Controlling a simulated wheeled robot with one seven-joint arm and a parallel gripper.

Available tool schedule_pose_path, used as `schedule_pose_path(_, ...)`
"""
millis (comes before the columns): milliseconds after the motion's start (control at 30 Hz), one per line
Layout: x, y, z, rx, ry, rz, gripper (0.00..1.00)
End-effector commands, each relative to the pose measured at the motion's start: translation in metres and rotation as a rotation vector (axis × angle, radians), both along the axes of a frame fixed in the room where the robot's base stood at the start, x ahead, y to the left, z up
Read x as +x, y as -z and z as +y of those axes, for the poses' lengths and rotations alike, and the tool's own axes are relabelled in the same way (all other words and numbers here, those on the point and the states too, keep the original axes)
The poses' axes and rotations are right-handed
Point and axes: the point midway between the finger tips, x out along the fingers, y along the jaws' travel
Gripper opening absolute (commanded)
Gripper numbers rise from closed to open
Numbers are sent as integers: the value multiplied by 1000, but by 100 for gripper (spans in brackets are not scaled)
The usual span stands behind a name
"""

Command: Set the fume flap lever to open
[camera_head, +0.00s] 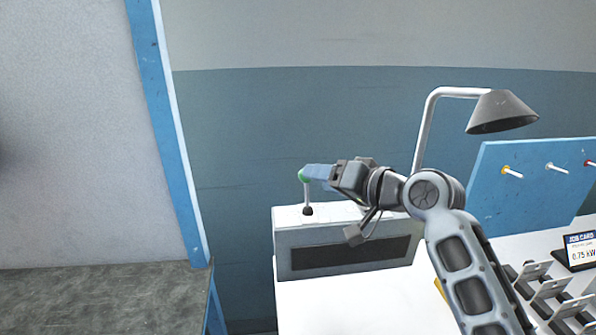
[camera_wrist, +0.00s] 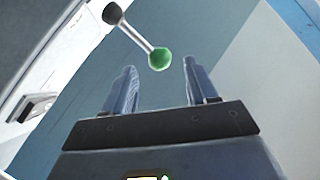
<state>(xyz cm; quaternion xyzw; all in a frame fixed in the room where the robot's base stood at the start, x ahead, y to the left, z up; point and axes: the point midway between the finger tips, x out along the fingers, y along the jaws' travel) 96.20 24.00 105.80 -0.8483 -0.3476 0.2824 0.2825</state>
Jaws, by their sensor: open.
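The fume flap lever (camera_head: 306,194) stands nearly upright on top of a white box (camera_head: 288,240) with a dark slotted front. It has a dark pivot, a pale rod and a green knob. In the wrist view the green knob (camera_wrist: 159,59) lies just beyond and between the fingertips, with the rod running up and left to the dark pivot. My gripper (camera_head: 306,174) comes in from the right with its blue fingers at the knob. The fingers (camera_wrist: 160,72) are apart with nothing held. Whether a finger touches the knob cannot be told. Any markings for the lever are not readable.
A grey lamp (camera_head: 503,112) arches over the bench behind my arm. A blue pegboard (camera_head: 530,190), a job card display (camera_head: 580,250) and several dark fixtures (camera_head: 550,290) are at right. A blue post (camera_head: 170,120) and a grey tabletop (camera_head: 105,298) are at left.

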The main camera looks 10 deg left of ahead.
Motion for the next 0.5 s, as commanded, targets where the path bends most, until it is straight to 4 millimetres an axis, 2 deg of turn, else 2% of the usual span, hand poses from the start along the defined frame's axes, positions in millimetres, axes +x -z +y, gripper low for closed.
schedule_pose_path(200,21,9,27,-3,-2,1,58)
schedule_pose_path(500,35,16,44,-1,0,-1,58)
